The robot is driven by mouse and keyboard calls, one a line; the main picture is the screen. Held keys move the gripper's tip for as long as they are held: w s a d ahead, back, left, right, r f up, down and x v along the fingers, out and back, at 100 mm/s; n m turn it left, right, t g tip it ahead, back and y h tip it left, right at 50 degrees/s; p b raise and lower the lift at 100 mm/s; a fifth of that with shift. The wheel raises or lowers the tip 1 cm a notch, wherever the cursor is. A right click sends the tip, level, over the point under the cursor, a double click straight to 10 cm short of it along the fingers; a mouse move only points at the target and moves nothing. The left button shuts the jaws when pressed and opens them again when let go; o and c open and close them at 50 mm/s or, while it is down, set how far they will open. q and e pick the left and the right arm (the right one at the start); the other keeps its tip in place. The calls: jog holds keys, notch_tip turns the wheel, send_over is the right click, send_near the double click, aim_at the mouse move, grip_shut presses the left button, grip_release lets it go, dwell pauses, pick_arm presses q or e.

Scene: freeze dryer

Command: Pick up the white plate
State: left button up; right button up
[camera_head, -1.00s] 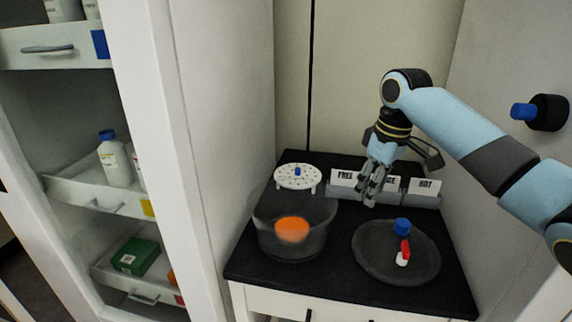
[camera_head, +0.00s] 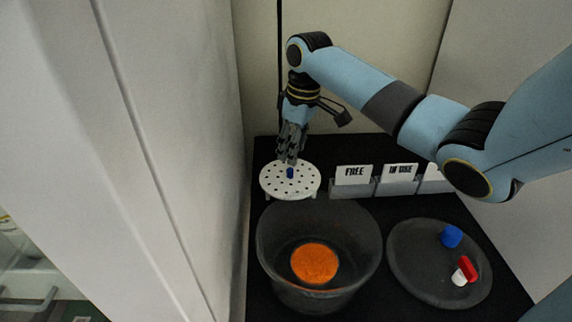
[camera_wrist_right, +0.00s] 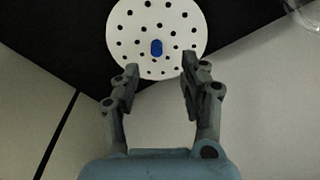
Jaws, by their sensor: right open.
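The white plate (camera_head: 272,183) is round, has many small holes and stands on short legs at the back left of the black counter. A small blue knob (camera_head: 290,173) rises from its middle. My right gripper (camera_head: 289,161) is over the plate's back edge, pointing down, close to the knob. In the right wrist view the plate (camera_wrist_right: 140,22) lies beyond the open fingers (camera_wrist_right: 158,82), with the blue knob (camera_wrist_right: 156,47) roughly in line with the gap between them. Nothing is between the fingertips. My left gripper is not in view.
A dark see-through bowl (camera_head: 275,250) with an orange disc (camera_head: 315,263) stands in front of the plate. To the right are label holders (camera_head: 352,188) and a dark round dish (camera_head: 415,275) with a blue cap (camera_head: 451,236) and a red-and-white piece (camera_head: 464,271). A white cabinet wall (camera_head: 190,150) stands left.

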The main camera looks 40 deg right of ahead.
aim_at(290, 169)
jog(key=shift+w+f, duration=0.1)
jog(key=shift+f, duration=0.45)
jog(key=f, duration=0.2)
jog(key=w+f, duration=0.1)
jog(key=f, duration=0.2)
jog(key=shift+w+f, duration=0.1)
jog(key=shift+f, duration=0.15)
jog(key=shift+c, duration=0.8)
jog(key=shift+d, duration=0.1)
jog(key=c, duration=0.4)
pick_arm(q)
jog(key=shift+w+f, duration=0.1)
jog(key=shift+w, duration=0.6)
pick_arm(e)
grip_shut()
